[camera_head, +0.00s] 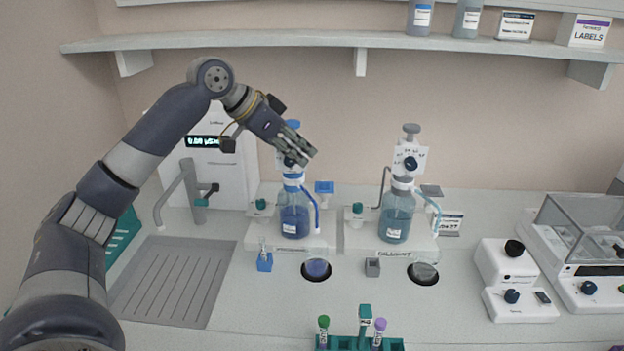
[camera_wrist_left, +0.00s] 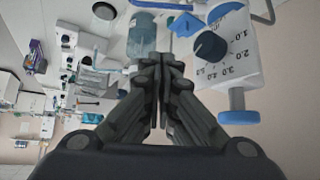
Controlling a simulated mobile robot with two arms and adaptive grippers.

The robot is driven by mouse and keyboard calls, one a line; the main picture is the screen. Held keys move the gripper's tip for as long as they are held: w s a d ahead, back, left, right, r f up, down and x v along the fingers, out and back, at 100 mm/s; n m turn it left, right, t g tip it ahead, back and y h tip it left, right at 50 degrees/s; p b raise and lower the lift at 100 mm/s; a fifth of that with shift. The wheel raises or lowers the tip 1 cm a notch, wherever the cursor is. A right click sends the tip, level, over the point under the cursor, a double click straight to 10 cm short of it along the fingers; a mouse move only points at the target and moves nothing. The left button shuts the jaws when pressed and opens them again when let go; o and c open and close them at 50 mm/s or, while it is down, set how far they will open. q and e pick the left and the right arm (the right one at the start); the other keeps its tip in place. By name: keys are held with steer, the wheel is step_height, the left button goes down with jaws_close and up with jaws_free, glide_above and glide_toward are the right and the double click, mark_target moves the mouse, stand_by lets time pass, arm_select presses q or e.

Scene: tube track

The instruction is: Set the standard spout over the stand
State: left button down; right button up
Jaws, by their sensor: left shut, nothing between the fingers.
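The left dispenser bottle (camera_head: 294,220) holds blue liquid and stands upright on a white base. A blue spout tube (camera_head: 314,205) hangs down at its right side. I take this for the standard one, but its base label is too small to read. My left gripper (camera_head: 309,155) is shut and empty in front of the dispenser's head, hiding part of it. In the wrist view, the shut fingers (camera_wrist_left: 163,62) lie beside the white head with its dark dial (camera_wrist_left: 211,46) and blue top knob (camera_wrist_left: 237,117). I cannot tell whether they touch. My right gripper is not in view.
A similar dispenser bottle (camera_head: 396,217) with a pale blue tube stands to the right. Two round holes (camera_head: 317,270) lie in front of the bases. A sink drainer (camera_head: 172,283) with a tap is at left, a teal tube rack (camera_head: 394,344) at front, a shelf (camera_head: 300,41) above.

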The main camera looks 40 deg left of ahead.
arm_select(q)
steer(key=p+x, duration=0.3)
steer(key=x, duration=0.7)
steer(key=s, duration=0.1)
steer(key=s+a, duration=0.1)
steer(key=s, duration=0.1)
steer(key=shift+s+a+f, duration=0.25)
steer(key=shift+a+f, duration=0.15)
steer(key=shift+s+a, duration=0.1)
steer(key=shift+s, duration=0.1)
